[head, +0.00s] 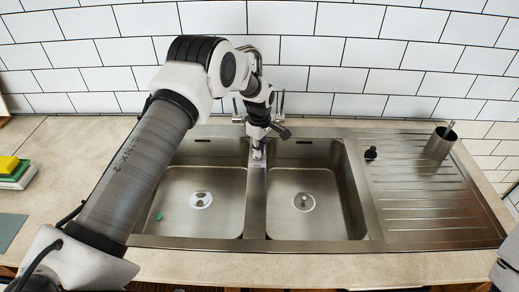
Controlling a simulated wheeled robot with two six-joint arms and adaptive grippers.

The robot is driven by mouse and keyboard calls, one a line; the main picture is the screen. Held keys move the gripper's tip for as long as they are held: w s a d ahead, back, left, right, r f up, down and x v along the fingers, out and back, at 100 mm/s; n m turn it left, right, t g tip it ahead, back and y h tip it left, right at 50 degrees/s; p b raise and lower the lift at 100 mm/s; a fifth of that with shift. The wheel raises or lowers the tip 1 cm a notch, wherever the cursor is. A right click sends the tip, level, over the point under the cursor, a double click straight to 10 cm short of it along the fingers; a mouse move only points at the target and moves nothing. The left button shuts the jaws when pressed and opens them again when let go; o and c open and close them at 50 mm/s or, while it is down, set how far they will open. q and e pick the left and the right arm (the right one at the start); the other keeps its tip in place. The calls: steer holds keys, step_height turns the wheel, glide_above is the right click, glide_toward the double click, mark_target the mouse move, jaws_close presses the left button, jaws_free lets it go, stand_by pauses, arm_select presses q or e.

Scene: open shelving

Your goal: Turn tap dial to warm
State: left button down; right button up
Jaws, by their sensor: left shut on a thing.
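The metal tap (257,52) rises behind the double sink, its curved spout partly hidden by my left arm. A thin upright part of it (281,103) shows on the right of my gripper, and another shows on the left. My left gripper (259,150) reaches in from the left, above the divider between the basins. It is shut on part of the tap, but its fingers hide which part. The dial's setting is not readable. My right gripper is out of view; only a piece of my right arm shows at the lower right edge.
The left basin (177,213) and right basin (326,222) have drains; a small green piece (159,216) lies in the left one. On the right, the ridged drainboard holds a metal cup (440,143) and a small black object (371,153). Yellow and green sponges (8,166) lie far left.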

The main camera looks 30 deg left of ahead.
arm_select(q)
steer(key=m, duration=0.4)
steer(key=m+b, duration=0.1)
steer(key=shift+s+f+m, duration=0.35)
steer(key=shift+s+m, duration=0.05)
steer(key=m, duration=0.4)
steer(key=shift+a+r+m+b, duration=0.1)
steer(key=shift+a+m+b, duration=0.1)
steer(key=shift+m+b, duration=0.2)
steer(key=c, duration=1.2)
jaws_free()
steer(key=shift+c, duration=0.2)
step_height(320, 180, up, 12)
steer(key=shift+w, duration=0.15)
